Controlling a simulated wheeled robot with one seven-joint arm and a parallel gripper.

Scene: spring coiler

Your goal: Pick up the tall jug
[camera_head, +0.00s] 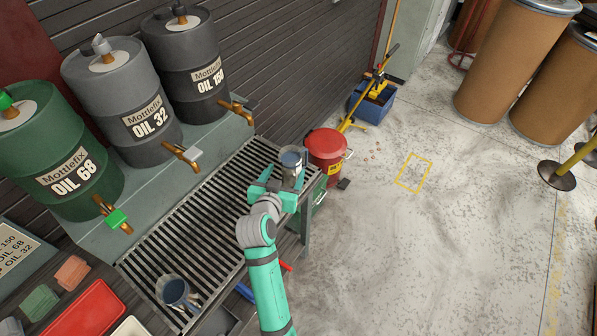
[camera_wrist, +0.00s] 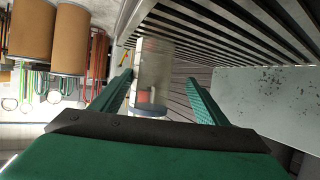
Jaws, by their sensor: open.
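A grey metal jug (camera_head: 292,157), which looks like the tall one, stands upright at the far right end of the slatted drip rack (camera_head: 205,212). In the wrist view the jug (camera_wrist: 153,65) is a pale grey cylinder between my fingers. My gripper (camera_head: 280,184) is open, its fingers on either side of the jug; in the wrist view the gripper (camera_wrist: 160,80) shows a gap at the right finger. Whether the left finger touches is unclear. A second, dark blue-grey jug (camera_head: 176,291) is at the near left end of the rack.
Three oil drums, green (camera_head: 52,150), grey (camera_head: 120,105) and black (camera_head: 185,58), with brass taps stand behind the rack. A red bin (camera_head: 327,148) stands just right of the rack's end. A red tray (camera_head: 85,310) lies at lower left.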

